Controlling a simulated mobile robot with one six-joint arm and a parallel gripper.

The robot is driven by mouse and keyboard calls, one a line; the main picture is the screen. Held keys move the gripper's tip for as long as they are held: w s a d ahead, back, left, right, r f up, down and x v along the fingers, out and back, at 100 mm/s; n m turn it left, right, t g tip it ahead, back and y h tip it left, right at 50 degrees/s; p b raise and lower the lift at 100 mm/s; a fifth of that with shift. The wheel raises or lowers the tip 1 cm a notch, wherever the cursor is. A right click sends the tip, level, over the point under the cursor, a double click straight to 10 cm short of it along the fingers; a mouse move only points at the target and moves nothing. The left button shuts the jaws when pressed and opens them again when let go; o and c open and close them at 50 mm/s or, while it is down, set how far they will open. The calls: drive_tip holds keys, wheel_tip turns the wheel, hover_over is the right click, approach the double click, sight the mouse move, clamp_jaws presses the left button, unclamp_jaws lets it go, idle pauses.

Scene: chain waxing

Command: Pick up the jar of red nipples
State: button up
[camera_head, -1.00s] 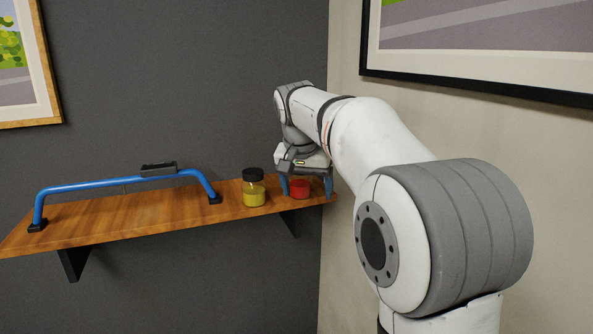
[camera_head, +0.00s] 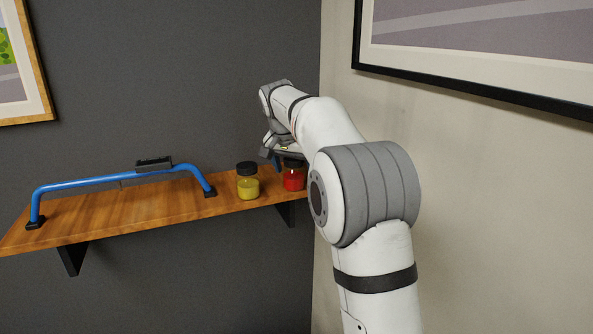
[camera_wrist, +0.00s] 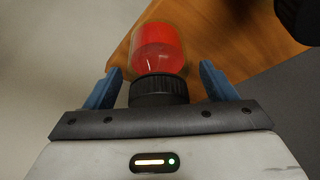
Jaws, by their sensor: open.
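The jar of red nipples (camera_head: 293,181) stands upright near the right end of the wooden shelf, with its black lid showing. My gripper (camera_head: 288,166) is at the jar's lid, partly hidden by my arm; one blue finger shows just left of the lid. In the wrist view the red jar (camera_wrist: 157,45) has its black lid between the two blue fingers of my gripper (camera_wrist: 160,82). The fingers are open, with a visible gap on each side of the lid.
A yellow jar (camera_head: 248,187) with a black lid stands close to the left of the red one on the shelf (camera_head: 130,212). A blue bar (camera_head: 110,180) with black feet stands further left. A wall (camera_head: 345,220) lies close on the right.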

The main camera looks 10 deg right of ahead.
drive_tip(key=shift+w+d+f, duration=0.15)
drive_tip(key=shift+f, duration=0.35)
drive_tip(key=c, duration=1.2)
drive_tip(key=shift+o, duration=0.2)
drive_tip(key=shift+r, duration=0.1)
